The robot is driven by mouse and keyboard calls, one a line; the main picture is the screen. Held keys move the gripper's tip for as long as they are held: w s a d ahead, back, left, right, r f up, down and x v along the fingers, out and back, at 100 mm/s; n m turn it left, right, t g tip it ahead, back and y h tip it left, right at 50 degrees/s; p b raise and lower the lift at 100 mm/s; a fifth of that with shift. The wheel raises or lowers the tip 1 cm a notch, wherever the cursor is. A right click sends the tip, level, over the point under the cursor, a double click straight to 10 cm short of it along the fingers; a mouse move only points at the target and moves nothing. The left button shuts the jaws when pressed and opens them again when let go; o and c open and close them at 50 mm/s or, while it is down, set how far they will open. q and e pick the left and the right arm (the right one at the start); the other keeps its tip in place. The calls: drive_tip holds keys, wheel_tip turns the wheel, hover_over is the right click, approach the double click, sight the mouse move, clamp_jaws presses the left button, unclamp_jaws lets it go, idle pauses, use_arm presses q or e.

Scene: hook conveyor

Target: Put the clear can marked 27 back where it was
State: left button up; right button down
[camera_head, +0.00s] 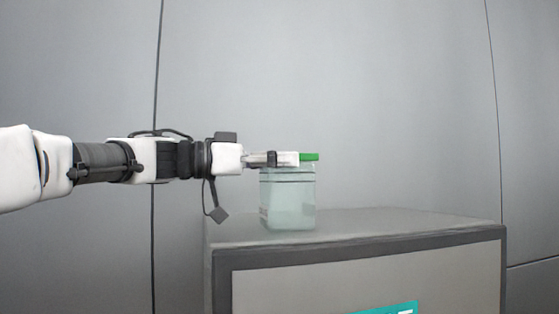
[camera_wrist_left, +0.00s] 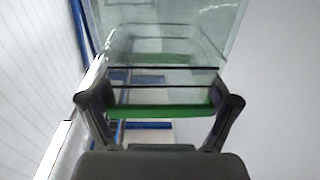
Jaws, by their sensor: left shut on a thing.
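The clear can (camera_head: 289,205) has a pale green tint and a green top part. It stands upright at the left part of the grey cabinet top in the head view; I cannot tell whether its base touches the surface. My left gripper (camera_head: 297,158) comes in from the left and is shut on the can at its top. In the left wrist view the clear can (camera_wrist_left: 165,45) extends beyond the fingers, and its green part (camera_wrist_left: 160,111) lies between the two fingers of my left gripper (camera_wrist_left: 160,105). No number shows on the can. My right gripper is not in view.
The grey cabinet (camera_head: 360,284) has a dark frame and a teal label (camera_head: 390,308) on its front. Its top (camera_head: 400,219) is clear to the right of the can. A plain grey panelled wall (camera_head: 350,80) stands behind.

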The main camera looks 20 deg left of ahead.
use_arm(q)
drive_tip(key=shift+s, duration=0.15)
drive_tip(key=o, duration=1.6)
drive_tip(key=shift+s, duration=0.2)
drive_tip(key=shift+w+f, duration=0.1)
drive_tip(key=shift+w, duration=0.15)
drive_tip(key=shift+b+v, duration=4.9)
drive_tip(key=shift+v, duration=1.2)
